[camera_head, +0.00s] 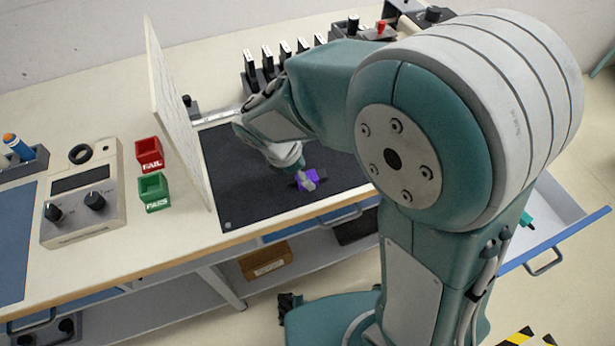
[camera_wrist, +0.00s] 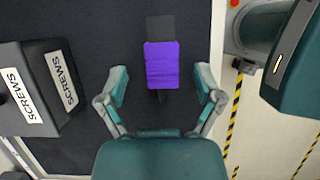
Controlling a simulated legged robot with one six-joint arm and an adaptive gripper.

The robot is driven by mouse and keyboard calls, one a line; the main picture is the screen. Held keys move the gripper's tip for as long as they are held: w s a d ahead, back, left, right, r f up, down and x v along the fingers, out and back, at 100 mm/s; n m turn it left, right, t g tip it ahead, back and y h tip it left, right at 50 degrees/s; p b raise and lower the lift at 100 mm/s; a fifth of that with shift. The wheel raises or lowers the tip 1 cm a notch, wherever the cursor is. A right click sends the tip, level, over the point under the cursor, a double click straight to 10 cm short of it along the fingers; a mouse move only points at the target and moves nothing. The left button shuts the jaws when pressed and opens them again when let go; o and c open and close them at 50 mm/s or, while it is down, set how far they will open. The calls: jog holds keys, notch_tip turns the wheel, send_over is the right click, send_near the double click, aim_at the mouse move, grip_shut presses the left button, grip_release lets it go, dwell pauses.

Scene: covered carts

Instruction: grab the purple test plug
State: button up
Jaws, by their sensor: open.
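The purple test plug (camera_wrist: 162,66) lies on the black mat (camera_wrist: 90,22), with a dark part at its far end in the wrist view. In the head view the plug (camera_head: 312,177) shows near the front edge of the mat, partly covered by my gripper. My gripper (camera_wrist: 162,85) is open, with one finger on each side of the plug. Gaps show between both fingers and the plug in the wrist view. In the head view my gripper (camera_head: 305,181) is right at the plug, and its fingers are hard to make out.
Dark boxes marked SCREWS (camera_wrist: 62,80) show left of my gripper in the wrist view. A white upright panel (camera_head: 175,105) stands at the mat's left side. Red FAIL (camera_head: 149,153) and green PASS (camera_head: 154,191) bins stand beyond it. An open drawer (camera_head: 560,225) juts out at right.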

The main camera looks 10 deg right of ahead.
jog(key=shift+d+f, duration=0.65)
jog(key=shift+f, duration=0.2)
jog(key=shift+a, duration=0.15)
grip_shut()
jog(key=shift+r, duration=0.1)
jog(key=shift+r, duration=0.25)
notch_tip(320, 180, up, 2)
jog(key=shift+w+r, duration=0.1)
jog(key=shift+r, duration=0.1)
jog(key=s+d+r, duration=0.4)
jog(key=s+r, duration=0.6)
jog(key=s, duration=0.3)
jog(key=shift+s, duration=0.3)
